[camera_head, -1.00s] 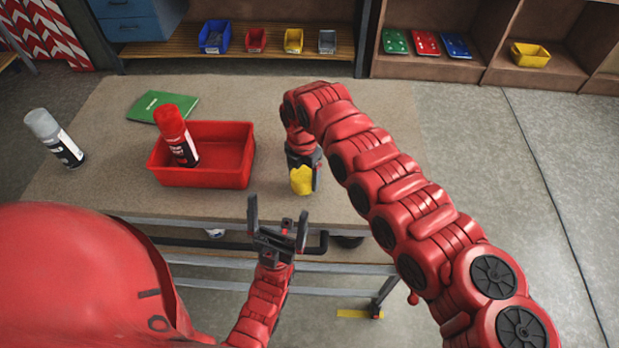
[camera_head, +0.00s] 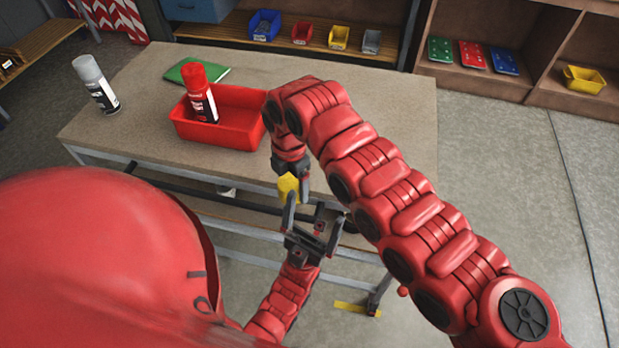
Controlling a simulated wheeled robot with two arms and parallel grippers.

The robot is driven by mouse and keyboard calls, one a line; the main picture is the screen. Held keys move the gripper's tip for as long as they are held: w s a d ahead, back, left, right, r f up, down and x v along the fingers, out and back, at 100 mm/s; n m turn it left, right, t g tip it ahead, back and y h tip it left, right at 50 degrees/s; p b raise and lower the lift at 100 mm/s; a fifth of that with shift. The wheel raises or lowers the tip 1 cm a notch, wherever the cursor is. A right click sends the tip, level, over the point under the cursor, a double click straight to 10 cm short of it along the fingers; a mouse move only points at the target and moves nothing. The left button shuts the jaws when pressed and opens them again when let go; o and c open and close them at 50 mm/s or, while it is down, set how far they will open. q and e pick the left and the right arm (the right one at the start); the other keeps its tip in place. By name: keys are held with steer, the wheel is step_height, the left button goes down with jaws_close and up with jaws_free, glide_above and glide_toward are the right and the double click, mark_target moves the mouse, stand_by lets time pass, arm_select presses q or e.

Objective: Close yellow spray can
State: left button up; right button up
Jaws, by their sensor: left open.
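My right gripper (camera_head: 288,172) points down in front of the table's front edge. It is shut on a small yellow piece (camera_head: 287,188); whether this is the cap or part of the yellow spray can is hard to tell. No whole yellow can shows. My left gripper (camera_head: 315,210) is open and empty, with its fingers pointing up. It is just below and to the right of the yellow piece, which shows close to its left finger; whether they touch is unclear.
A red box (camera_head: 228,124) on the table (camera_head: 375,115) has a red spray can (camera_head: 201,93) in it. A grey-topped spray can (camera_head: 96,84) stands at the left end. A green book (camera_head: 188,71) lies behind the box. The table's right part is clear.

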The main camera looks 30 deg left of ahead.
steer(key=shift+s, duration=0.4)
steer(key=shift+s+a, duration=0.1)
steer(key=w+d+m, duration=0.2)
steer(key=w+d, duration=0.1)
steer(key=w+d+m+b, duration=0.1)
steer(key=w+d+m, duration=0.5)
steer(key=shift+w+r, duration=0.25)
steer(key=w+d+r+m+b, duration=0.1)
steer(key=w+d+m, duration=0.3)
steer(key=d+m, duration=0.4)
steer(key=w+d+r+m+b, duration=0.1)
steer(key=w+d+m, duration=0.3)
steer(key=d+m, duration=0.4)
steer(key=w+d+r+m+b, duration=0.1)
steer(key=w+d+m, duration=0.4)
steer(key=d, duration=1.4)
steer(key=m, duration=0.3)
steer(key=shift+d+r, duration=0.3)
